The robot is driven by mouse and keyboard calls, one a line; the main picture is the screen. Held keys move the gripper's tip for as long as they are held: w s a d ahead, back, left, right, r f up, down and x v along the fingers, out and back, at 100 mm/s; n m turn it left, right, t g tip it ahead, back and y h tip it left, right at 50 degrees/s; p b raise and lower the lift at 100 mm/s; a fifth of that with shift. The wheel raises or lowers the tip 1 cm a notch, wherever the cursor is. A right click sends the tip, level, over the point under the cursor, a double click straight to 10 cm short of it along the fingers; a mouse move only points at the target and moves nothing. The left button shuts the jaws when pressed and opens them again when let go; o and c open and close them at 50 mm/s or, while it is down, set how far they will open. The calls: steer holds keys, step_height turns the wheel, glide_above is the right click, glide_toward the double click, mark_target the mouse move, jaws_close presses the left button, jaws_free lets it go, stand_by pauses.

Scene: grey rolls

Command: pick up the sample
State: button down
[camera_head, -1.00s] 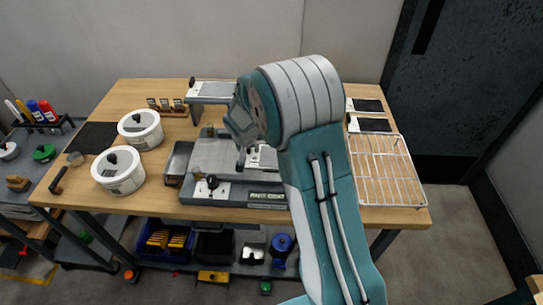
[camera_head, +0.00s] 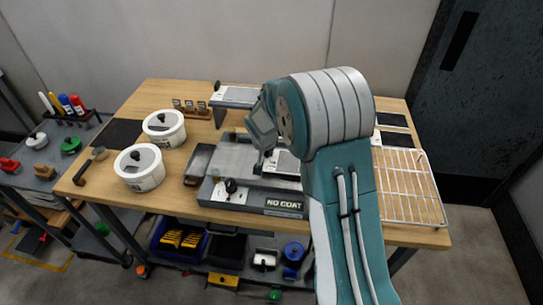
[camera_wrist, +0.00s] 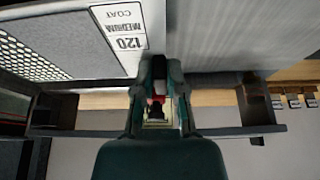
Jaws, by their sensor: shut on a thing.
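The sample looks like a pale flat panel (camera_head: 283,163) on the grey coating machine (camera_head: 233,162), partly hidden by my arm in the head view. In the wrist view a panel with a white label reading "120 MEDIUM COAT" (camera_wrist: 118,38) lies upside down at upper left. My gripper (camera_head: 263,163) is low over the machine at the panel's left edge. In the wrist view its fingers (camera_wrist: 158,75) are close together at the label's edge, shut on what appears to be the sample. The exact contact is hidden.
Two white pots (camera_head: 164,128) (camera_head: 139,167) stand left on the wooden table (camera_head: 115,187). A small raised stand (camera_head: 236,96) is behind the machine. A wire rack (camera_head: 408,185) lies at right. Bare wood shows around the pots.

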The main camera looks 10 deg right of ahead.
step_height(320, 180, up, 6)
steer(key=shift+r, duration=0.1)
steer(key=w+a, duration=0.3)
steer(key=a, duration=0.6)
steer(key=w+a, duration=0.4)
steer(key=a, duration=0.5)
steer(key=shift+w+f, duration=0.25)
steer(key=shift+s, duration=0.1)
